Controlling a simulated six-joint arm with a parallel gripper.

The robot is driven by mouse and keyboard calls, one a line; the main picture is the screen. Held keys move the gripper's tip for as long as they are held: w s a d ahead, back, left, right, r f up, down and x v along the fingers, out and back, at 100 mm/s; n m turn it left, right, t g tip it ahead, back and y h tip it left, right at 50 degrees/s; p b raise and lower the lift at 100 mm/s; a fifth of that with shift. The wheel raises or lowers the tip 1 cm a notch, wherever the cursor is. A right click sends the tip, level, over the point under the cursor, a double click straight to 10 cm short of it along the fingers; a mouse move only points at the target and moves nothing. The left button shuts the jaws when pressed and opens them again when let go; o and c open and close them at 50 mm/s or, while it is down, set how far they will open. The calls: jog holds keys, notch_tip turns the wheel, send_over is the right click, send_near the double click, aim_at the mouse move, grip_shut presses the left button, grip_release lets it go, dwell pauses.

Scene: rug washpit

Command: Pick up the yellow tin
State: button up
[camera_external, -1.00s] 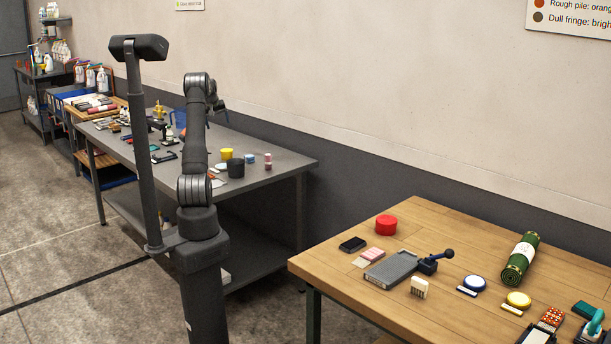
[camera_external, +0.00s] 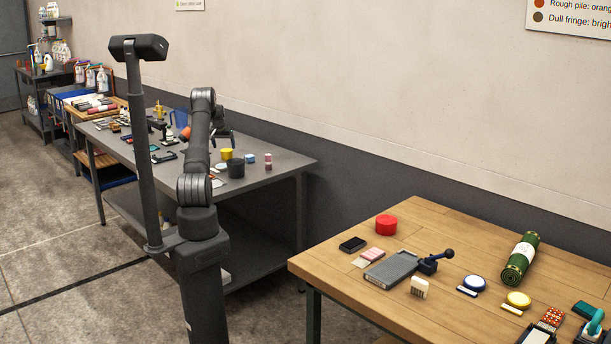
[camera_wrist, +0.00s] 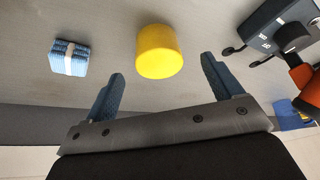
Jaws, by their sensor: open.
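The yellow tin (camera_wrist: 159,51) stands on the grey table. In the wrist view it sits just beyond the fingertips, between the lines of the two fingers. It also shows in the external view as a small yellow tin (camera_external: 226,154), near the dark round pot. My gripper (camera_wrist: 162,72) is open and empty, its two blue-grey fingers apart. In the external view my gripper (camera_external: 228,136) is above the tin, with a gap between them.
A banded blue stack (camera_wrist: 69,58) lies left of the tin. A grey device with an orange part (camera_wrist: 306,77) stands at the right. The dark pot (camera_external: 236,169) and a pink-and-dark item (camera_external: 268,161) share the grey table (camera_external: 285,172). A wooden table (camera_external: 330,262) stands at the right.

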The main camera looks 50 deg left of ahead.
aim_at(226, 150)
jog(key=shift+x, duration=3.1)
jog(key=shift+w+d, duration=0.1)
jog(key=shift+w, duration=0.1)
jog(key=c, duration=1.1)
jog(key=shift+r, duration=0.1)
